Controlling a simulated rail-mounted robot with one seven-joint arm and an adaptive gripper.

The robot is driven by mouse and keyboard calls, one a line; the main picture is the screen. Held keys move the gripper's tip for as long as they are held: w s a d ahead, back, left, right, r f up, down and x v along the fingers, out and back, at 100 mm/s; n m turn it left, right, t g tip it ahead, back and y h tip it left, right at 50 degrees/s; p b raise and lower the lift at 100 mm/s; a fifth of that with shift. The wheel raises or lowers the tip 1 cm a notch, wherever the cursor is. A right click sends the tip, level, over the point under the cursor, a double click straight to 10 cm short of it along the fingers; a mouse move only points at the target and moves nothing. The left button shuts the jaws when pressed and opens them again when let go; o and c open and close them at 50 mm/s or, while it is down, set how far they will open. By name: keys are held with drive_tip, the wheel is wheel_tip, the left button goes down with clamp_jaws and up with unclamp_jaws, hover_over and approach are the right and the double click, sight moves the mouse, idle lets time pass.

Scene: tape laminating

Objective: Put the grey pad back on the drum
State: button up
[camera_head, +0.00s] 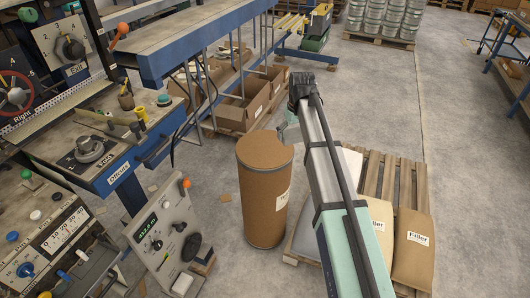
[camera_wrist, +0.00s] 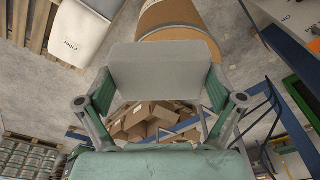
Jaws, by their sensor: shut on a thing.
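The drum (camera_head: 264,200) is a tall brown cylinder with a metal rim, standing upright on the floor with its flat brown top facing up. In the wrist view the drum (camera_wrist: 178,14) shows at the top, partly hidden behind the pad. The grey pad (camera_wrist: 158,66) is a light grey flat piece with rounded corners. My gripper (camera_wrist: 160,90) is shut on it, with a green finger at each side. In the head view my arm comes from the lower right and ends near the drum's upper right rim; the pad cannot be made out clearly there.
A pallet (camera_head: 372,175) with Filler sacks (camera_head: 413,247) stands right of the drum. A machine control panel (camera_head: 163,245) stands close on its left. Cardboard boxes (camera_head: 240,110) lie behind it, under a blue-framed conveyor (camera_head: 190,40).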

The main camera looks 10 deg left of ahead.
sight(264, 147)
drive_tip(key=w+a+r+n+b, duration=0.2)
drive_tip(key=w+a+n, duration=0.7)
drive_tip(key=w+a, duration=0.45)
drive_tip(key=shift+g+y, duration=0.3)
drive_tip(key=shift+g, duration=0.1)
drive_tip(key=f+p, duration=0.1)
drive_tip(key=f, duration=0.5)
drive_tip(key=d+f+p, duration=0.1)
drive_tip(key=f, duration=0.6)
drive_tip(key=w+d+f+p, duration=0.1)
drive_tip(key=f+p, duration=0.1)
drive_tip(key=f, duration=0.4)
drive_tip(key=shift+f, duration=0.3)
drive_tip(key=shift+f, duration=0.15)
drive_tip(key=o, duration=0.7)
drive_tip(key=r+b, duration=0.1)
drive_tip(key=r, duration=0.3)
drive_tip(key=d+r+b, duration=0.1)
drive_tip(key=r, duration=0.3)
drive_tip(key=r+b, duration=0.1)
drive_tip(key=r, duration=0.3)
drive_tip(key=shift+s+d+r, duration=0.15)
drive_tip(key=shift+d, duration=0.05)
